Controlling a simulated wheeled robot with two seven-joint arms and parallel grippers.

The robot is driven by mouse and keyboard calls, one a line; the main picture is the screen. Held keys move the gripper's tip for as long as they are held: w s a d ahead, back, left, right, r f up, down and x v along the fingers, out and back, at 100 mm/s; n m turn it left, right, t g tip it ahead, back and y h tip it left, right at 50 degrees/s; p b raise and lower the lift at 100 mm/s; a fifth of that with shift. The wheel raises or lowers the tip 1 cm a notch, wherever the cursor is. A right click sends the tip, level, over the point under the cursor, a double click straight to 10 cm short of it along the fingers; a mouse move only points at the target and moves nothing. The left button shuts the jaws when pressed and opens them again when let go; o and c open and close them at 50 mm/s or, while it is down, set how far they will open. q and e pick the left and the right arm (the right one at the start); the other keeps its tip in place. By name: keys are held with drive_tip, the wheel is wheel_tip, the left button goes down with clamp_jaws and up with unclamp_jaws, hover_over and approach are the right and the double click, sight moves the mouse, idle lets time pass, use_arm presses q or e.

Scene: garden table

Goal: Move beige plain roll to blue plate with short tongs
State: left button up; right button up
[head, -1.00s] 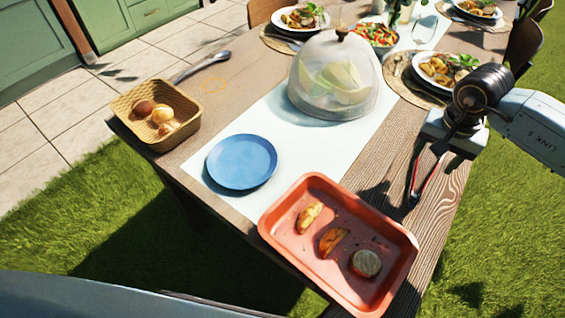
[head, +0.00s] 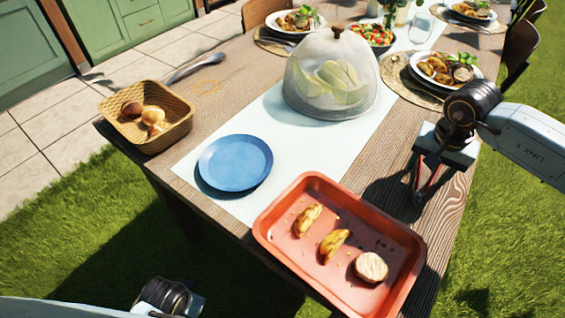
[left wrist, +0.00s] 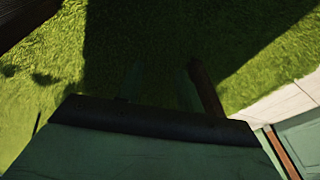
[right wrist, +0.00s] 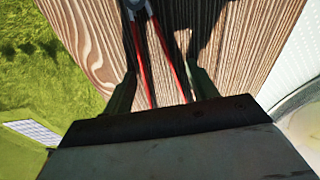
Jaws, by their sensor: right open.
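The wicker basket (head: 183,125) at the table's left end holds a few rolls. One is dark brown (head: 131,110). A paler beige roll (head: 153,115) lies beside it. The blue plate (head: 235,163) is empty on the white runner. My right gripper (head: 427,190) is open, pointing down over the wood at the right. In the right wrist view, the red-edged tongs (right wrist: 168,55) show between its spread fingers, not gripped. My left gripper shows in the left wrist view (left wrist: 158,85) with its fingers apart over grass, empty. Only part of that arm shows at the lower left of the head view.
A red tray (head: 285,198) with potato wedges and a round slice stands at the front edge. A clear dome (head: 332,75) stands behind the plate. A spoon (head: 197,66) lies near the basket. Set plates and a salad bowl (head: 372,35) fill the back.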

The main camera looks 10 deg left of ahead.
use_arm(q)
drive_tip(key=shift+r, duration=0.15)
use_arm(e)
drive_tip(key=c, duration=0.7)
